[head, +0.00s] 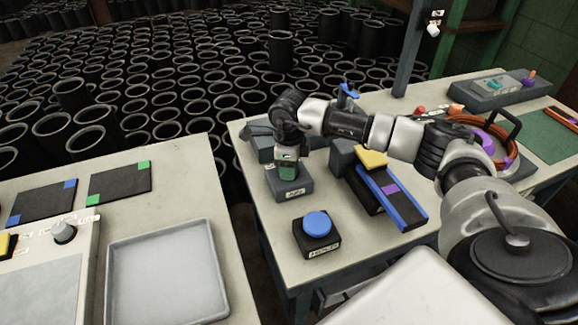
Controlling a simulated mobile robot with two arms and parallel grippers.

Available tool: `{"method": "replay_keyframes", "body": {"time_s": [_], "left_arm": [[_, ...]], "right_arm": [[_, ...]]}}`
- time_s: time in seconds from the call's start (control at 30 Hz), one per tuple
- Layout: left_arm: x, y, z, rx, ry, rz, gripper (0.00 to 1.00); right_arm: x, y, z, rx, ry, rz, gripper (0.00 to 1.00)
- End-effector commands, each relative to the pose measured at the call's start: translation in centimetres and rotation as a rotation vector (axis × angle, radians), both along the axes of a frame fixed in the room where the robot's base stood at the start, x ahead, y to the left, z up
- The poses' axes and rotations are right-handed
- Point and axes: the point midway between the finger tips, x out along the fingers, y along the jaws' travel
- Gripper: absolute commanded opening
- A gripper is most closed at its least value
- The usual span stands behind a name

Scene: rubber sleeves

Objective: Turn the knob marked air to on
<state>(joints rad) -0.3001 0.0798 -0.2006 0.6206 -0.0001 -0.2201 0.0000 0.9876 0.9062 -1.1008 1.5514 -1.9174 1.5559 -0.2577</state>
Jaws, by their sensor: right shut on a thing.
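My right gripper (287,168) reaches in from the right and points down onto a small dark grey box (302,187) near the left edge of the middle table. A small white label on the box's front is too small to read surely; it may say air. The gripper is shut on the knob on top of this box. The gripper hides the knob, so its pointing direction cannot be told. My left gripper is not in view.
A blue push button (317,224) on a black base stands just in front of the box. A blue and black block with a yellow top (372,159) lies to the right. A grey tray (168,272) and another knob (63,232) are on the left table. Many black sleeves (85,139) stand behind.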

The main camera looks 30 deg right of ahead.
Motion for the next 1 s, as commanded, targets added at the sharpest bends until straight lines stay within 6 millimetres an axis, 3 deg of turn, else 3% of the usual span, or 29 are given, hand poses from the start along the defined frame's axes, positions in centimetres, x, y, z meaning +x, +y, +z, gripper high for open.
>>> {"method": "replay_keyframes", "body": {"time_s": [0.33,0.87,0.9,1.0], "left_arm": [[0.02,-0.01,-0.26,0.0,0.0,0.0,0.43],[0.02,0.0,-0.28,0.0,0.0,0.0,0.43],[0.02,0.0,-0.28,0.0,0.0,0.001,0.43],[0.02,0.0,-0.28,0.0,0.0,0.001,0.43]], "right_arm": [[0.01,-0.01,0.01,-0.001,-0.001,-0.135,0.2],[0.03,-0.01,0.04,0.001,-0.001,-0.158,0.2],[0.03,-0.01,0.04,0.001,-0.001,-0.158,0.48],[0.02,-0.02,0.03,0.001,-0.001,-0.158,0.63]]}}
